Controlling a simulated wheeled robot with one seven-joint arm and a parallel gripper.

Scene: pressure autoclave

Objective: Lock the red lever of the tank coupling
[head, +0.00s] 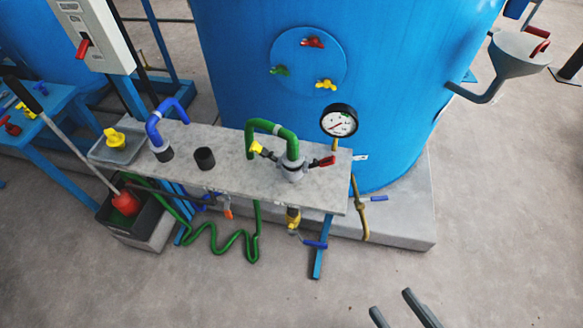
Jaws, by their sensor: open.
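The tank coupling (292,172) is a grey collar on the grey bench top, with a green bent pipe (291,145) rising from it. Its red lever (325,162) sticks out to the right, roughly level or slightly raised. A yellow lever (258,148) sticks out on the coupling's left side, angled upward. I cannot tell from this view whether the red lever is latched. My gripper (393,303) shows only as two dark fingers at the bottom edge, right of centre. It is open and empty, over the floor, well apart from the coupling.
A pressure gauge (339,120) stands behind the red lever, close to the blue tank (400,60). A blue pipe (153,128) and a black socket (205,158) are on the bench (225,150). Valves and a green hose (235,240) hang below. The floor in front is clear.

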